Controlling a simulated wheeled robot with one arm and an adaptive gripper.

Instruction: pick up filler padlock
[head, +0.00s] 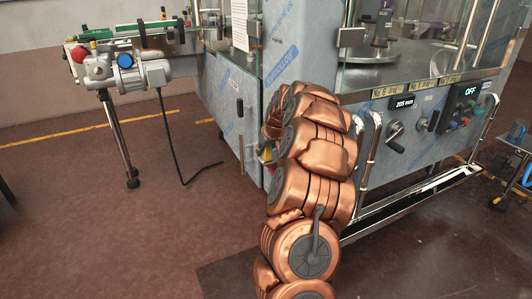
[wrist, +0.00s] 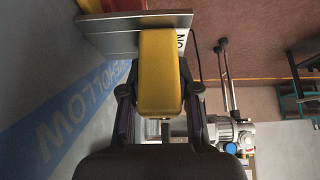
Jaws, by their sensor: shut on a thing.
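The padlock (wrist: 160,75) shows as a yellow block in the middle of the wrist view. My gripper (wrist: 160,95) is shut on it, with one dark finger on each side. The block's upper end meets a grey metal plate (wrist: 135,32); I cannot tell whether a shackle still passes through it. In the head view my copper-coloured arm hides most of the gripper. A small yellow and red patch (head: 267,155) shows beside the arm, at the filler's (head: 232,105) film-covered cabinet.
A red and yellow part (wrist: 105,5) lies beyond the plate. A motor on a stand (head: 128,70) is at the left. A chrome rail (head: 415,205) and a control panel (head: 463,108) are to the right of my arm. The floor at the left is mostly clear.

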